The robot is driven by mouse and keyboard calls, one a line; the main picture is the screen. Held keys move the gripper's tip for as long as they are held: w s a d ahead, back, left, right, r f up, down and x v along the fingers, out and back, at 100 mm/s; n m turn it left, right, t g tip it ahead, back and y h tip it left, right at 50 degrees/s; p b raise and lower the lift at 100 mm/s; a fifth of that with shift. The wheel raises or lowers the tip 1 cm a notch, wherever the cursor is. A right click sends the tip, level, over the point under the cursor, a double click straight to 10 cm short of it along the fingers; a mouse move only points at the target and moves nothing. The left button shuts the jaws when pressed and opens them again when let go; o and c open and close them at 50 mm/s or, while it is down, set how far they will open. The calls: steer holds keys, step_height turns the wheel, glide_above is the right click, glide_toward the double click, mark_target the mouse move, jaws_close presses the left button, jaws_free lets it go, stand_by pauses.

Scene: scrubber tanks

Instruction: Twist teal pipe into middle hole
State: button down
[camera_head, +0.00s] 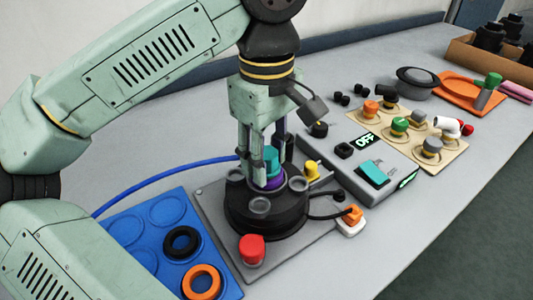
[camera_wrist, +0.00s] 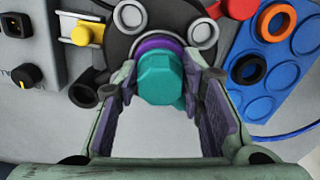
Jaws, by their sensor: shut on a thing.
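The teal pipe (camera_wrist: 160,78) stands upright between the fingers of my gripper (camera_wrist: 164,95) in the wrist view. A purple ring (camera_wrist: 152,45) shows at its lower end. The black round base (camera_head: 263,212) with several grey-rimmed holes is under it, and the pipe (camera_head: 272,158) is over the purple ring (camera_head: 272,182) near the middle of this base. My gripper (camera_head: 268,150) points straight down and is shut on the pipe. The middle hole is hidden by the pipe and ring, so I cannot tell how deep the pipe sits.
A blue tray (camera_head: 133,228) with a black ring (camera_head: 182,242) and an orange ring (camera_head: 202,281) lies left. A red knob (camera_head: 252,249) and yellow valve (camera_head: 311,171) stand close to the base. A control box reading OFF (camera_head: 367,139) and a beige parts board (camera_head: 448,152) lie right.

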steer(key=shift+m, duration=0.5)
steer(key=shift+m+p, duration=0.45)
steer(key=shift+m, duration=0.25)
steer(key=shift+m, duration=0.4)
steer(key=shift+m+p, duration=0.4)
steer(key=shift+m, duration=0.1)
steer(key=shift+m, duration=0.4)
steer(key=shift+m+p, duration=0.3)
steer(key=shift+m, duration=0.1)
